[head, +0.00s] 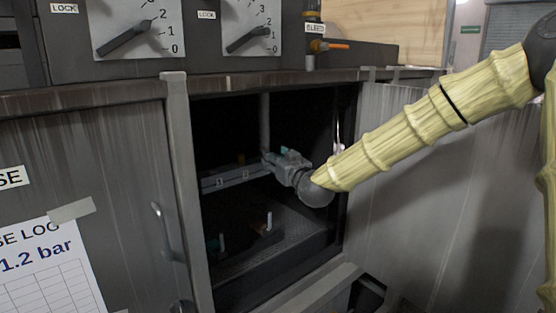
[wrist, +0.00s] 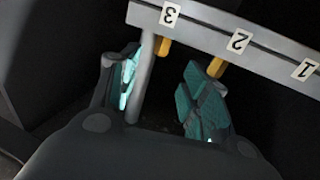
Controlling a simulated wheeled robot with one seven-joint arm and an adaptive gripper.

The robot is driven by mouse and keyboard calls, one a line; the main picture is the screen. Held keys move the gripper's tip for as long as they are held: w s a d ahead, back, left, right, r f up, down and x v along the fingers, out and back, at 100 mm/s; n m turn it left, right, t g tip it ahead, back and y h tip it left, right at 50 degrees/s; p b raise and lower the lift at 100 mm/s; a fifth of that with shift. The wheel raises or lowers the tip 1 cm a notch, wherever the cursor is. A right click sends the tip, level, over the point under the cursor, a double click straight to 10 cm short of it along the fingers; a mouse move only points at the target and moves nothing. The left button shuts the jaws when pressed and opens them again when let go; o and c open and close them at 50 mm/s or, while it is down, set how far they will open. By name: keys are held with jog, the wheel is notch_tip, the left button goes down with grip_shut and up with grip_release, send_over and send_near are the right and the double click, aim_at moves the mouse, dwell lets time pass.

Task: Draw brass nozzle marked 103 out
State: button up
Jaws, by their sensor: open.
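My gripper (head: 272,156) reaches into the dark open cabinet (head: 178,185). In the wrist view my gripper (wrist: 162,62) is open, with teal pads on both fingers. A grey rod (wrist: 146,85) stands between the fingers, close to the left one. A brass-coloured piece (wrist: 164,47) shows by the tag 3 on a grey rail (wrist: 275,52), between the fingertips in the picture. Another brass-coloured piece (wrist: 215,67) by tag 2 is partly hidden behind the right finger. No marking 103 can be read, so I cannot tell which piece bears it.
In the head view the numbered rail (head: 222,184) crosses the cabinet. Below, a small brown piece (head: 268,223) and pale pegs show in the dim lower level. The opened door (head: 400,190) stands on the right, close below my arm. Dials (head: 138,28) sit above.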

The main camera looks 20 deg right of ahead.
jog(key=shift+w+a+p, duration=0.2)
jog(key=shift+w+p, duration=0.45)
jog(key=shift+w, duration=1.75)
jog(key=shift+w+a+p, duration=0.2)
jog(key=shift+w+p, duration=0.45)
jog(key=shift+w, duration=1.7)
grip_shut()
